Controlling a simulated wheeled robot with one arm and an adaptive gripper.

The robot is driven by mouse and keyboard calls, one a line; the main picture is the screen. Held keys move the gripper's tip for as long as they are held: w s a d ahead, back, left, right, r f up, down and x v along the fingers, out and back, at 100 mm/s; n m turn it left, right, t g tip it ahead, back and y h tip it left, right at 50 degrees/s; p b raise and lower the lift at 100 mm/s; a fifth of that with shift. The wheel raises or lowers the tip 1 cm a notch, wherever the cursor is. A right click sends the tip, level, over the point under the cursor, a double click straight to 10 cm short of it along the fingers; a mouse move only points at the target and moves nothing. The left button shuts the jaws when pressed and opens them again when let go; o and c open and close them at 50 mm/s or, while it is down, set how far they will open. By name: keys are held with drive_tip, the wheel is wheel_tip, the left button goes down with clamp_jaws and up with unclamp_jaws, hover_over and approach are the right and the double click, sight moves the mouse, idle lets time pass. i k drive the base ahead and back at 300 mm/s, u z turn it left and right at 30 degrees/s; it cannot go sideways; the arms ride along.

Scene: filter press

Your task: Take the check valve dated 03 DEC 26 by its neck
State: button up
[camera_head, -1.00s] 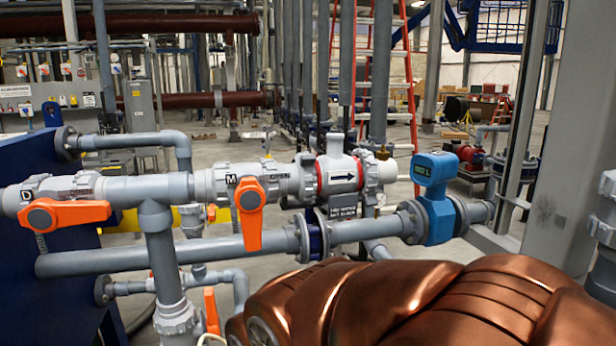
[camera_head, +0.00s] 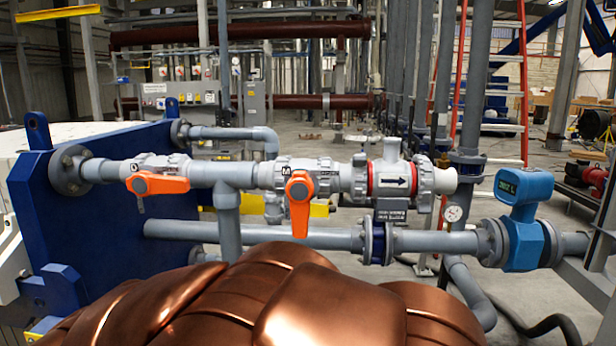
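One check valve (camera_head: 402,179) shows, a white body with red rings and a black arrow pointing right. It sits in the upper grey pipe line, right of the orange-handled valve marked M. Its short upright neck (camera_head: 391,150) stands up from the top of the body. A dark tag (camera_head: 391,211) with small pale print hangs below it; I cannot read a date on it. My gripper is not in view, so its opening and its distance from the valve do not show.
Orange handles (camera_head: 158,184) and (camera_head: 299,203) hang on the valves marked D and M. A lower pipe carries a blue flow meter (camera_head: 524,232). A pressure gauge (camera_head: 453,213) stands near the check valve's right end. A blue press plate (camera_head: 110,200) is at left.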

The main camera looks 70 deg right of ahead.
sight(390, 176)
drive_tip(key=u, duration=0.2)
drive_tip(key=k, duration=0.75)
drive_tip(key=z, duration=1.15)
